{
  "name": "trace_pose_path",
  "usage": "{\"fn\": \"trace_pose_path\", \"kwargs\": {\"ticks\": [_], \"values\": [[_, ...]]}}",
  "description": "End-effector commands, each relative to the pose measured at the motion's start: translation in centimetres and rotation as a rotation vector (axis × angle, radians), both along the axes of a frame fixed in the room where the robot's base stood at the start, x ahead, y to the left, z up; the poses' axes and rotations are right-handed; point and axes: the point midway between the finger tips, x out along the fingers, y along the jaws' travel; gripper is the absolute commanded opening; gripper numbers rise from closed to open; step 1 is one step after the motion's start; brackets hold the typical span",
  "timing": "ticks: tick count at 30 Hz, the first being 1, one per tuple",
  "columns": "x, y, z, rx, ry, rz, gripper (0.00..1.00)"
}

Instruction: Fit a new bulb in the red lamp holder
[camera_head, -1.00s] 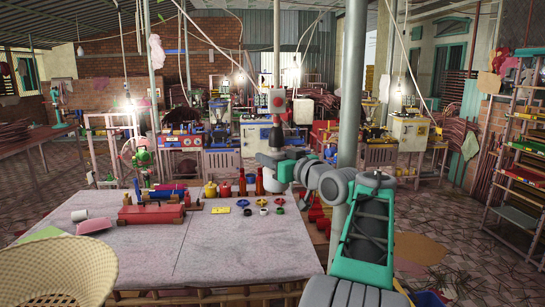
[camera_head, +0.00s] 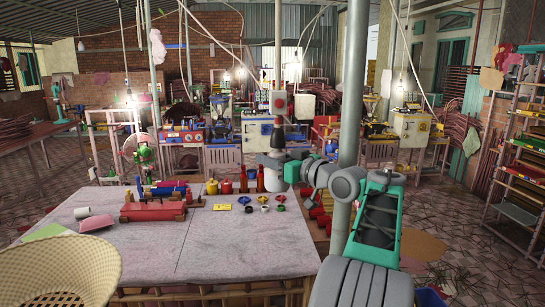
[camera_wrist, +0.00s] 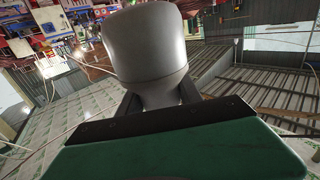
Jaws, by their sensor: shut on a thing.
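My gripper (camera_wrist: 160,98) fills the lower part of the wrist view, its dark fingers shut around the narrow neck of a pale grey bulb (camera_wrist: 146,42). The bulb's wide rounded end points away from the palm.
A thick grey post (camera_head: 352,90) stands close beside my arm. A shelf rack (camera_head: 520,160) is at the right. Lit bulbs hang farther back.

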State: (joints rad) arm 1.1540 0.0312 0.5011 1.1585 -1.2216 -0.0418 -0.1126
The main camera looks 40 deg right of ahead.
Motion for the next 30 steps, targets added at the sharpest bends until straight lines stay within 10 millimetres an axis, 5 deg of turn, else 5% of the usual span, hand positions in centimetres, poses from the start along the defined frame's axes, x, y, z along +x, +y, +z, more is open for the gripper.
{"fn": "trace_pose_path", "kwargs": {"ticks": [2, 3, 12, 22, 30], "values": [[-0.1, 0.0, 0.7, -0.009, -0.01, -0.002, 0.02], [-0.1, 0.0, 0.7, -0.009, -0.01, -0.003, 0.42], [0.0, 0.0, 0.3, -0.005, -0.004, -0.002, 0.67], [-0.8, -0.1, 0.0, -0.004, -0.003, -0.004, 0.67], [-6.1, -0.5, -0.1, -0.006, -0.003, -0.006, 0.67]]}}
